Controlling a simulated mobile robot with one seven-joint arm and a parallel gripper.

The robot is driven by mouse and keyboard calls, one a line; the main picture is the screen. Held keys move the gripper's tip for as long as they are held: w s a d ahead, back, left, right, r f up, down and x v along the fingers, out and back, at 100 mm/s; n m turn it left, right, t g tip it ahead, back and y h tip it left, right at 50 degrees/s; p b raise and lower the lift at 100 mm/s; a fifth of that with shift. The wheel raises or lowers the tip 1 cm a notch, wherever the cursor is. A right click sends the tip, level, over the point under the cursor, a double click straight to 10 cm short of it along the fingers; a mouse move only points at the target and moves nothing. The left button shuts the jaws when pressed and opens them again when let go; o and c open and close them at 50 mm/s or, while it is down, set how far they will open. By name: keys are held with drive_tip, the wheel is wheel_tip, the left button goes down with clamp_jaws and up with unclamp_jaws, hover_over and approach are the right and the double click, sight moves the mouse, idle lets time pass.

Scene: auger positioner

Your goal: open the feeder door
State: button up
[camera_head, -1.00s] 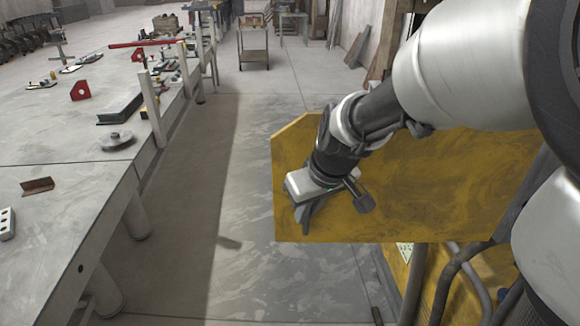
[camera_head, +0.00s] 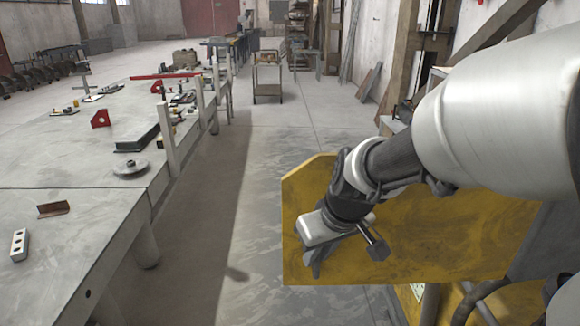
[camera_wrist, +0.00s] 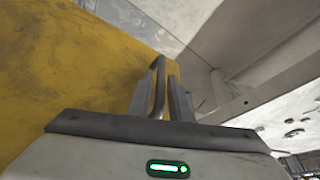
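The feeder door is a large worn yellow panel (camera_head: 440,235), standing upright and projecting from the machine at right. It also fills the left of the wrist view (camera_wrist: 60,65). My gripper (camera_head: 314,268) is at the left part of the panel, its fingers pointing down. In the wrist view my gripper (camera_wrist: 161,103) has a finger on each side of a thin grey bent handle (camera_wrist: 158,85) and looks shut on it. My gripper body and arm hide part of the panel in the head view.
A long grey workbench (camera_head: 90,235) with loose metal parts runs along the left. An open strip of floor (camera_head: 215,250) lies between it and the panel. A small cart (camera_head: 267,80) stands farther back. Boards lean on the right wall.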

drive_tip(key=p+v, duration=0.2)
drive_tip(key=v, duration=1.5)
drive_tip(key=shift+r+p, duration=0.15)
drive_tip(key=shift+p, duration=0.15)
drive_tip(key=shift+d, duration=0.1)
drive_tip(key=s+d+r+m+t+h+p, duration=0.1)
drive_tip(key=s+d+r+m+p, duration=0.3)
drive_tip(key=s+p, duration=0.4)
drive_tip(key=shift+s+r+m+h+p, duration=0.3)
drive_tip(key=shift+s+r+h+p, duration=0.1)
drive_tip(key=shift+r+p, duration=0.1)
